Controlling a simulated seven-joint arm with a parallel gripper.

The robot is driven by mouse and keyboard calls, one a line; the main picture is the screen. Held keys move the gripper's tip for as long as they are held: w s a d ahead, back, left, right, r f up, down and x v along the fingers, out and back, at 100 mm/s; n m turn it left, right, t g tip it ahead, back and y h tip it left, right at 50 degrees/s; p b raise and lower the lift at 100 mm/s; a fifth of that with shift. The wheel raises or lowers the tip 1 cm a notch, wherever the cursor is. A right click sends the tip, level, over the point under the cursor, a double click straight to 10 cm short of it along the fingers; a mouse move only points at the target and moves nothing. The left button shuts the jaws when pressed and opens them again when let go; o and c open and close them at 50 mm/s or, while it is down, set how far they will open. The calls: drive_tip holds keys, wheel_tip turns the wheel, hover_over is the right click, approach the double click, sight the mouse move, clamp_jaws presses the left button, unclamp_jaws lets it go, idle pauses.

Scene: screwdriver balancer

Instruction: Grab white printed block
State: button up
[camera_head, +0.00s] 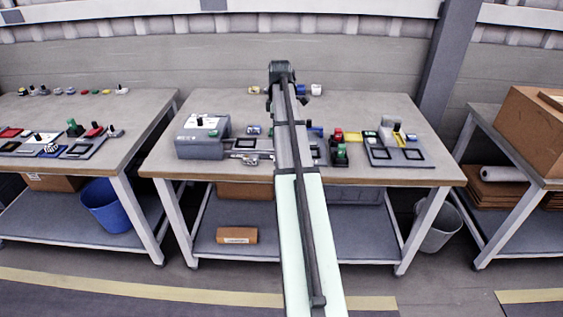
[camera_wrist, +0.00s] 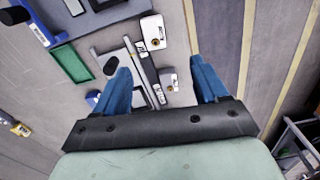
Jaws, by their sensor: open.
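In the wrist view, a small white block (camera_wrist: 168,79) with a dark round mark lies between and beyond my gripper's fingers. A larger white block (camera_wrist: 152,31) with a brown round mark lies farther up. I cannot tell for sure which is the white printed block. My gripper (camera_wrist: 160,68) has two blue fingers spread apart with nothing between their tips. In the head view my gripper (camera_head: 284,90) is over the middle table, towards its back. My arm hides part of the table middle there.
The middle table (camera_head: 230,103) carries a grey box (camera_head: 198,145) at left and a dark tray (camera_head: 398,156) with small parts at right. In the wrist view, grey bars (camera_wrist: 140,72) lie left of the small white block. Green and red parts (camera_head: 340,146) stand right of my arm.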

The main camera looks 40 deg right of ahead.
drive_tip(key=f, duration=0.8)
drive_tip(key=shift+s+d, duration=0.1)
drive_tip(key=shift+d, duration=0.2)
drive_tip(key=shift+d+f, duration=0.2)
drive_tip(key=shift+f, duration=1.15)
drive_tip(key=shift+d+f, duration=0.15)
drive_tip(key=shift+f, duration=1.2)
drive_tip(key=shift+c, duration=0.3)
drive_tip(key=c, duration=1.1)
